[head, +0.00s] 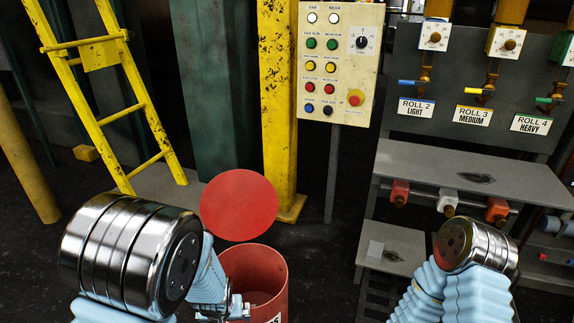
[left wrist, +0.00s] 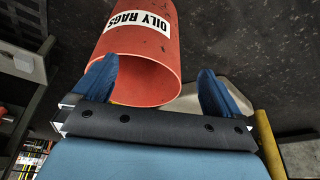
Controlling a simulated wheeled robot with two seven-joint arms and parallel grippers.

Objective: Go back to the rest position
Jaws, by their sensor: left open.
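My left gripper (head: 222,308) is low in the head view, in front of the red oily-rags can (head: 275,272). In the left wrist view the left gripper (left wrist: 158,88) is open, with its two blue fingers wide apart and nothing held between them. The can (left wrist: 150,68) shows beyond the fingers, with its white "OILY RAGS" label. A round red lid (head: 238,205) shows upright just above and behind the can's open mouth. My right arm's metal joint and pale blue sleeve show at the lower right of the head view; its gripper is out of view.
A control panel (head: 340,62) with buttons stands by a yellow post (head: 279,120). A grey bench (head: 475,170) with valves and roll labels stands at the right. A yellow ladder (head: 150,115) leans at the left. Dark floor (head: 325,265) is clear between can and bench.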

